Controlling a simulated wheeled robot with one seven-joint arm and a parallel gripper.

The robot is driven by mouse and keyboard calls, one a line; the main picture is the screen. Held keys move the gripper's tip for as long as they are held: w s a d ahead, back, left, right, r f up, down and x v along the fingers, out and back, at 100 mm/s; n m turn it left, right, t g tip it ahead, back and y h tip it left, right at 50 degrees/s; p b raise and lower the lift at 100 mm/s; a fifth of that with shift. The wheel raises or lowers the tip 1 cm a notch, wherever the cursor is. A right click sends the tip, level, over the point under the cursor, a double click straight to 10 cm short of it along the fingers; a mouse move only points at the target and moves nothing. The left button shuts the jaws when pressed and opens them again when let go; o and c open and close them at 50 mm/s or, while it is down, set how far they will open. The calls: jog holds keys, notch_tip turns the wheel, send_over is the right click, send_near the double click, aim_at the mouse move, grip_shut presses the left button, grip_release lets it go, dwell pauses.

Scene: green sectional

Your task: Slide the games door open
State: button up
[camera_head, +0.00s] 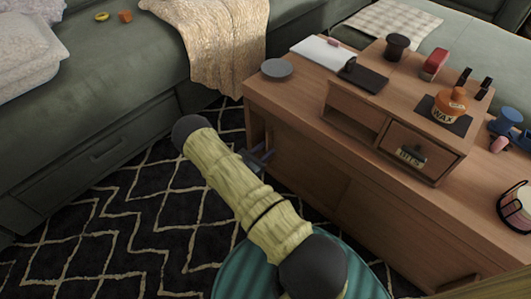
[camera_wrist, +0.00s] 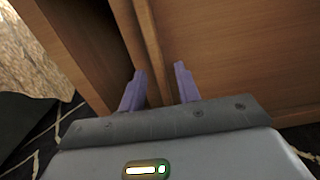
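The wooden cabinet (camera_head: 262,94) stands on the right in the head view, with sliding panels in its front. One front panel (camera_head: 305,178), apparently the games door, shows partly behind my arm. In the wrist view the panel (camera_wrist: 240,50) fills the upper right, and its upright edge (camera_wrist: 150,45) runs down between my fingers. My gripper (camera_head: 263,155) is low at the cabinet's left front; in the wrist view my gripper (camera_wrist: 160,88) has two purple fingers apart, one each side of that edge. I cannot tell whether they touch it. A dark gap shows left of the edge.
A small drawer box (camera_head: 345,105), a grey disc (camera_head: 277,68) and a wax bottle (camera_head: 450,104) stand on the cabinet top. A green sofa (camera_head: 120,90) with a beige throw (camera_head: 225,40) is at the left.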

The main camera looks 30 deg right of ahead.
jog(key=shift+w+d, duration=0.1)
jog(key=shift+d, duration=0.2)
grip_shut()
